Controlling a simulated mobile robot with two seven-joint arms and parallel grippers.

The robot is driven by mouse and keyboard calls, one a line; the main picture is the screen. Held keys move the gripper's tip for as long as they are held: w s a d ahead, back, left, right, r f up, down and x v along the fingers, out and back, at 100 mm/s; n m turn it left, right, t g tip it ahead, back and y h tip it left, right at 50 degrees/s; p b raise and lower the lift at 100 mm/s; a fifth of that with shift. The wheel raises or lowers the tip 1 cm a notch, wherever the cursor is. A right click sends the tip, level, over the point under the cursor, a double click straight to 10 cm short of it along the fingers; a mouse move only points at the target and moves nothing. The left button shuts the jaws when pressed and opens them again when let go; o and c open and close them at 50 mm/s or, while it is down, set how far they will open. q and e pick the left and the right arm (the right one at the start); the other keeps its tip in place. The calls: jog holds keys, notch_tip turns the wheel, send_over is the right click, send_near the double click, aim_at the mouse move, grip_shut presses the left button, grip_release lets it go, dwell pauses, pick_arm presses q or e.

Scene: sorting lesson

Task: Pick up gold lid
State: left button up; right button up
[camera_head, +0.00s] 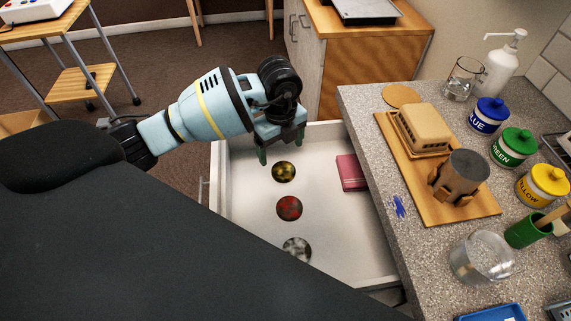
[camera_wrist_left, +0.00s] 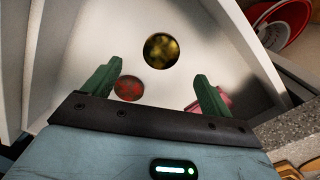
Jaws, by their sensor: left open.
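The gold lid (camera_head: 284,172) is a mottled round disc lying flat in the open white drawer (camera_head: 244,228). It also shows in the left wrist view (camera_wrist_left: 161,50), just beyond and between my fingertips. My left gripper (camera_head: 282,151) is open and empty above the drawer, just behind the gold lid in the head view; its green fingers show in the left wrist view (camera_wrist_left: 156,78). A red lid (camera_head: 289,208) and a silver-grey lid (camera_head: 297,248) lie nearer in the drawer. My right gripper is not in view.
A pink-red box (camera_head: 351,172) lies at the drawer's right side. The speckled counter (camera_head: 372,115) stands right of the drawer, bearing a wooden board (camera_head: 475,207), jars with blue, green and yellow lids, and glassware. The drawer walls surround the lids.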

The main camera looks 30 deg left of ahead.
aim_at(284, 170)
pick_arm(q)
jog(key=shift+s+f, duration=0.15)
jog(key=shift+f, duration=0.05)
jog(key=shift+w+d+f, duration=0.1)
jog(key=shift+d+f, duration=0.1)
jog(key=shift+f, duration=1.65)
jog(key=shift+w+d+f, duration=0.1)
jog(key=shift+d+f, duration=0.05)
jog(key=shift+f, duration=1.7)
jog(key=shift+c, duration=0.3)
jog(key=c, duration=1)
jog(key=shift+r, duration=0.1)
notch_tip(284, 170, up, 10)
